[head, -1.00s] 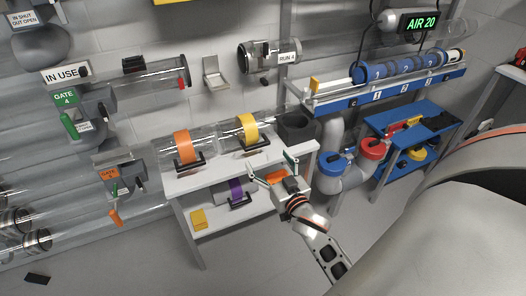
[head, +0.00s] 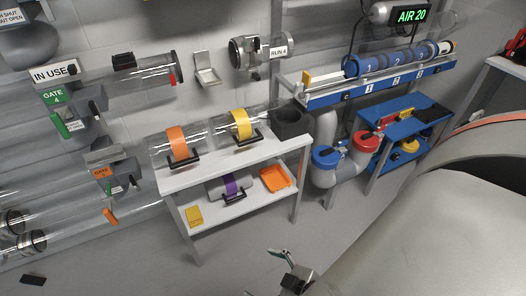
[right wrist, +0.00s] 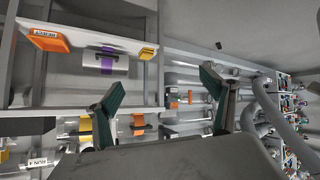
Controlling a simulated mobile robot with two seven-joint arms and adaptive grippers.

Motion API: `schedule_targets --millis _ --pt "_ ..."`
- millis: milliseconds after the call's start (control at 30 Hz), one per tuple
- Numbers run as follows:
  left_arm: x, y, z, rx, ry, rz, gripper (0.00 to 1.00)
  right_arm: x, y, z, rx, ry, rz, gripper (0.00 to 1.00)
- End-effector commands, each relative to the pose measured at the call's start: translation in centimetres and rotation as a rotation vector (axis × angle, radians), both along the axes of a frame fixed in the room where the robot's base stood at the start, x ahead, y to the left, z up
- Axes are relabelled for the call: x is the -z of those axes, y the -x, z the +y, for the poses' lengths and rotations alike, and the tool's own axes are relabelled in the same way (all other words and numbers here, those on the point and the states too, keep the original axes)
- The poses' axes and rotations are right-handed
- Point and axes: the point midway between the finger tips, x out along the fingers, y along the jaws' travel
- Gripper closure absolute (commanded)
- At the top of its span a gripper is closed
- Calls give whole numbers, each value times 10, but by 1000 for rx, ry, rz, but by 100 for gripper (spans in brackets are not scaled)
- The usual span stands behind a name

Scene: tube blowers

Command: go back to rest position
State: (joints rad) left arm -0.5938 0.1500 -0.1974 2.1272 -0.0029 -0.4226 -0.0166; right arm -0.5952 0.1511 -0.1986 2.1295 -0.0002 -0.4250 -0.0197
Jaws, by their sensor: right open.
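My right gripper (head: 264,273) is at the bottom edge of the head view, over bare floor and clear of the white shelf table (head: 240,163). Its two green-tipped fingers are spread with nothing between them. In the right wrist view the same gripper (right wrist: 160,88) shows its fingers wide apart and empty, with the shelf beyond, seen upside down. My left gripper is in neither current view.
The table bears tubes with an orange band (head: 177,142) and a yellow band (head: 241,123), and a dark bin (head: 291,120). An orange tray (head: 276,178) and a purple-banded tube (head: 231,185) are on its lower shelf. A blue cart (head: 400,128) stands right.

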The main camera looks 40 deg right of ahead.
Motion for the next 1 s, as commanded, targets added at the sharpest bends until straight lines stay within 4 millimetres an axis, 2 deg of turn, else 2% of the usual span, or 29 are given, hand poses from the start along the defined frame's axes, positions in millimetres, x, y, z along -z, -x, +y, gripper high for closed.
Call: schedule_targets --millis 167,300,333,400,500,667,1000 --pt "-5 -5 0 0 1 -10 100 -2 -2 -1 2 -1 -5 17" --pt "-35 -19 -1 -3 6 -53 100 -23 -9 1 6 -8 -27 17" --pt "-40 -19 -1 -3 10 -53 100 -29 -9 1 7 -13 -30 17" --pt "-39 -6 -4 -7 23 -25 100 -41 -10 3 11 -25 -34 17" --pt "-51 -3 -6 -13 39 -20 100 -53 -7 5 17 -40 -27 17" --pt "-57 4 -8 -20 54 1 100 -58 2 7 23 -56 -3 17" --pt "-52 9 -9 -23 60 14 100 -52 8 8 26 -62 11 17"
